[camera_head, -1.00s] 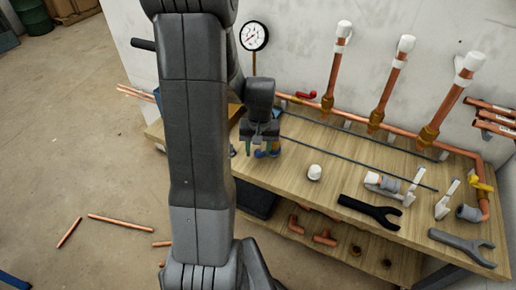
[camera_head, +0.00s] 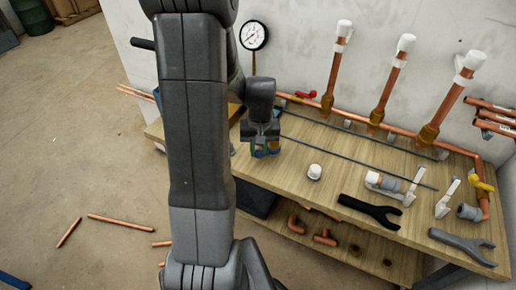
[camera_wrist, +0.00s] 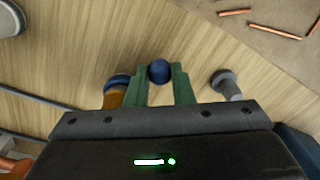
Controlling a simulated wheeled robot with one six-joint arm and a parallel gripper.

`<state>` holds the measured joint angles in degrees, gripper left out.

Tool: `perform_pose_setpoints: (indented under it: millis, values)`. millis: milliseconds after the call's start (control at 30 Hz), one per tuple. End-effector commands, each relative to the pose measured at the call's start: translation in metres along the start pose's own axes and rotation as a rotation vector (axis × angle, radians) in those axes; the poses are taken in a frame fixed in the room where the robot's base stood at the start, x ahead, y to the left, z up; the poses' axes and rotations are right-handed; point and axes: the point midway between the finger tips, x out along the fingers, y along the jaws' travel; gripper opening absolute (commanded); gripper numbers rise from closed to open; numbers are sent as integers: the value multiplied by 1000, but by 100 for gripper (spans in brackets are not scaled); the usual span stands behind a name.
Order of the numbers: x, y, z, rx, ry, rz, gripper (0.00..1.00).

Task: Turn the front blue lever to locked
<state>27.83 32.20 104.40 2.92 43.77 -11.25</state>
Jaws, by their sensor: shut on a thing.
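In the wrist view, the two green fingers of my gripper (camera_wrist: 159,80) are shut on a round dark blue knob (camera_wrist: 159,71), which appears to be the end of the blue lever. A brass and blue fitting (camera_wrist: 116,90) is just left of the fingers. The rest of the lever is hidden, so I cannot tell its angle. In the head view, my gripper (camera_head: 262,143) is low over the left part of the wooden bench (camera_head: 300,165), with small blue and yellow parts at its fingers.
A grey capped fitting (camera_wrist: 226,84) stands right of the fingers. A dark rod (camera_head: 350,147) lies along the bench. A gauge (camera_head: 253,36) and copper pipes (camera_head: 390,80) stand behind.

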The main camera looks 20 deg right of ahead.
Motion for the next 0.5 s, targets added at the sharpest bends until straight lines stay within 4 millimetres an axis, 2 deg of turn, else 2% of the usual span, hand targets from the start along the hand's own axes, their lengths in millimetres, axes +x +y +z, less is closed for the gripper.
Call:
perform_pose_setpoints:
  millis: [500]
  values:
    - [0, 10, 11, -240, -7, 1, 0]
